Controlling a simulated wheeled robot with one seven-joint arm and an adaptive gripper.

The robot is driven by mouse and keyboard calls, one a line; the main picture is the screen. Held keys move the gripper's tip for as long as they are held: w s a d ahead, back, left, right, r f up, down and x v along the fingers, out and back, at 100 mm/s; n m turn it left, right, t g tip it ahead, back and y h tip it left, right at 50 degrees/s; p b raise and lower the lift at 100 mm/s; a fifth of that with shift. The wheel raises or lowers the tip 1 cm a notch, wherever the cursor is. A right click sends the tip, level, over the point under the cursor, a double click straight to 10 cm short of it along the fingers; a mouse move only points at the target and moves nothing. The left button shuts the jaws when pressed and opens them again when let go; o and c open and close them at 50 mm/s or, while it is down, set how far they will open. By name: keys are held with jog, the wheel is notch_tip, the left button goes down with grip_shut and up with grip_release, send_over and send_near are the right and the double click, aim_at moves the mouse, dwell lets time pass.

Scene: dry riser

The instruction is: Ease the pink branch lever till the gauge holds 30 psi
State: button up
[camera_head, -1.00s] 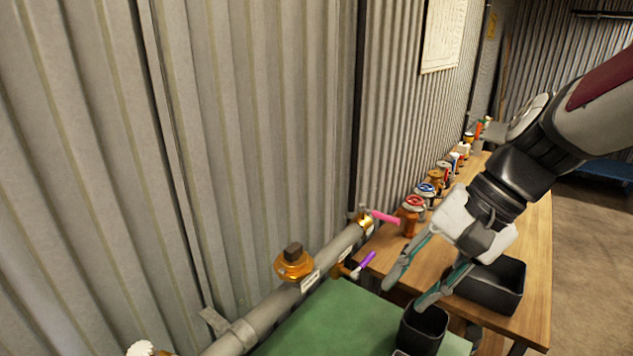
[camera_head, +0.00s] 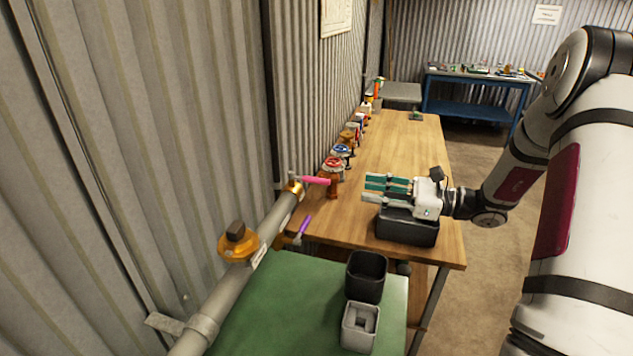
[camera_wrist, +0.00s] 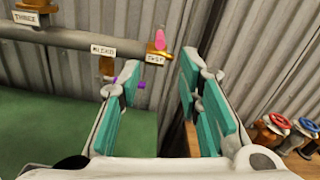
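The pink lever (camera_head: 316,181) sits on a brass valve (camera_head: 294,187) at the far end of the grey pipe, pointing right in the head view. In the wrist view the pink lever (camera_wrist: 159,38) shows end-on above a label that seems to read TEST. My gripper (camera_head: 372,188) is open and empty, right of the lever and apart from it, above the wooden bench. In the wrist view its teal fingers (camera_wrist: 165,100) stand apart, with the lever beyond them. I cannot make out a gauge in either view.
A purple lever (camera_head: 304,226) hangs on a branch below the pipe (camera_head: 243,276). Valves with red (camera_head: 334,163) and blue wheels line the wall side of the wooden bench (camera_head: 405,150). Black bins (camera_head: 406,228) (camera_head: 367,277) and a grey box (camera_head: 360,327) stand nearer.

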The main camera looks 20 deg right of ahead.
aim_at(305, 179)
jog(key=p+x, duration=0.1)
jog(key=x, duration=1.2)
jog(key=shift+w+a+p, duration=0.2)
jog(key=shift+a+p, duration=0.1)
jog(key=shift+p, duration=0.05)
grip_shut()
